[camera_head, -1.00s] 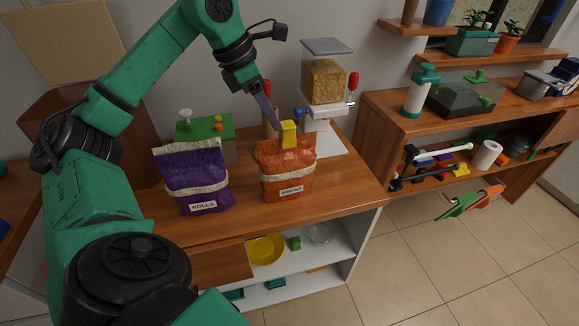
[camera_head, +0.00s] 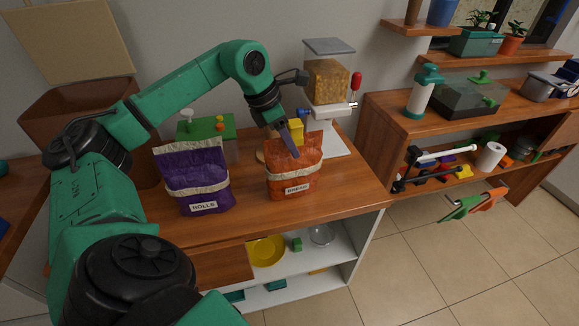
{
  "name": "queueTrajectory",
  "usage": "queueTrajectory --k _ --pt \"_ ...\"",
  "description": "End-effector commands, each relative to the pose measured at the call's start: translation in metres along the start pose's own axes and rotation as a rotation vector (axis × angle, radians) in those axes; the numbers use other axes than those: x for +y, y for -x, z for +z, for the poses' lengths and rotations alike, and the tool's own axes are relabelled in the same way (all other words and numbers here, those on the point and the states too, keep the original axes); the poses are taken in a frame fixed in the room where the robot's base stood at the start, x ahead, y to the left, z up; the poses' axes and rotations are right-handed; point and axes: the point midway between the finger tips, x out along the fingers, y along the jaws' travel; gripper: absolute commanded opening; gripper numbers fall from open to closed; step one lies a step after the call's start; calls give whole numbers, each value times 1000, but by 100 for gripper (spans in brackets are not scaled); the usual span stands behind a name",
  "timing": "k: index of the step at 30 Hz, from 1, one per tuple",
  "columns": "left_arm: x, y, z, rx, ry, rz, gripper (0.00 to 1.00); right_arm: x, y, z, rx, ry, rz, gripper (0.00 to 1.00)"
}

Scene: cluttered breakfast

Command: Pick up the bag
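An orange bag (camera_head: 293,178) with a pale band and a label stands upright on the wooden counter. A purple bag (camera_head: 198,180) labelled ROLLS stands to its left. My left gripper (camera_head: 292,146) comes down from the upper left, and its grey-purple finger is at the top edge of the orange bag. Only one finger shows clearly, so I cannot tell how far it is open or whether it grips the bag. A yellow block-like piece (camera_head: 296,129) shows just behind the finger at the bag's top. My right gripper is not in view.
A cereal dispenser (camera_head: 328,84) stands behind the orange bag to the right. A wooden shelf unit (camera_head: 377,130) is on the right. The counter front (camera_head: 255,214) is clear.

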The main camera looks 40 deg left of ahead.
Motion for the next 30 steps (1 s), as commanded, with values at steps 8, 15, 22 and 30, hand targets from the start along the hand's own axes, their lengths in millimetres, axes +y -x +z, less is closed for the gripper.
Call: queueTrajectory --k 8,15,22,30 --pt "0 -3 -1 0 0 0 45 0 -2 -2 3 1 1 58" --pt "0 -2 -1 -1 0 0 15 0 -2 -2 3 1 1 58" --pt "0 -2 -1 -1 0 0 0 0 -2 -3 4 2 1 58" --pt "0 -2 -1 -2 0 1 0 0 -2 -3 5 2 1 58"
